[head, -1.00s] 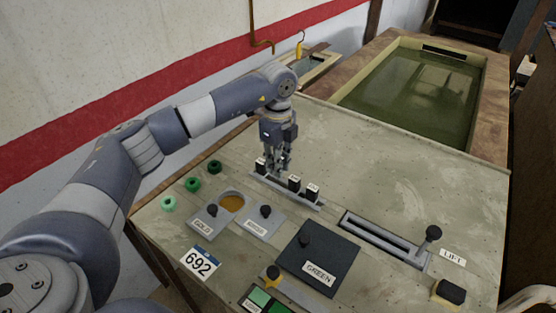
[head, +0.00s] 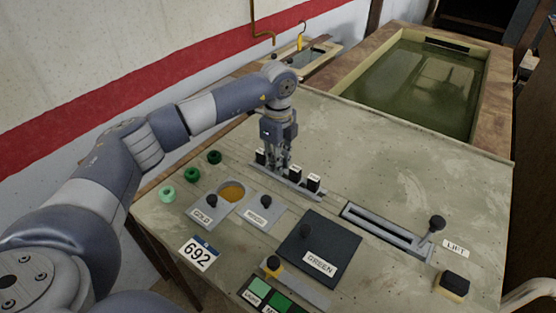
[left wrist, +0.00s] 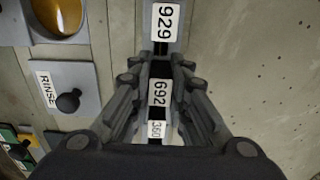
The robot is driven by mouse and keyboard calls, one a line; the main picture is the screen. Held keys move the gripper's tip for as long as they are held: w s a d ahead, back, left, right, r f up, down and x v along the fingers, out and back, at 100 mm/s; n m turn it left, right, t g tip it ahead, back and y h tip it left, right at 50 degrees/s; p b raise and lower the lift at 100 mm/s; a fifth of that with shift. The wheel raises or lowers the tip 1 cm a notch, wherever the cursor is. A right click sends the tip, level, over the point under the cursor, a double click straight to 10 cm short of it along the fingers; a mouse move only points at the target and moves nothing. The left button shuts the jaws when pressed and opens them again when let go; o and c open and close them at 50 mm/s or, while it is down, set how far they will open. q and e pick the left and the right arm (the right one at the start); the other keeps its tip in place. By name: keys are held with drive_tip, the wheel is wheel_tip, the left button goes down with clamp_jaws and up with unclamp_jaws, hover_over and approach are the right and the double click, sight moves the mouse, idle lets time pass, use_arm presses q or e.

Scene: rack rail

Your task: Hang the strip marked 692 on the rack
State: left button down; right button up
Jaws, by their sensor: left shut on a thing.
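Several black strips with white labels stand in a row in a grey rail (head: 314,195) on the bench. In the left wrist view the strip marked 692 (left wrist: 160,93) is between my fingers, with 929 (left wrist: 165,22) beyond it and 360 (left wrist: 156,130) on the near side. My left gripper (head: 278,168) points down at the rail and is shut on the 692 strip, still in the row. In the head view the fingers mostly hide it. A card marked 692 (head: 198,253) is at the bench's front left. My right gripper is not in view.
A brass rod (head: 254,25), a yellow hook (head: 300,40) and a green tank (head: 420,85) are behind.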

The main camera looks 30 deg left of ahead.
use_arm(q)
drive_tip(key=shift+f+b, duration=0.3)
drive_tip(key=shift+f, duration=0.2)
drive_tip(key=c, duration=1.4)
unclamp_jaws()
drive_tip(key=shift+c, duration=0.2)
drive_tip(key=shift+r+p, duration=2.45)
drive_tip(key=shift+r, duration=1.05)
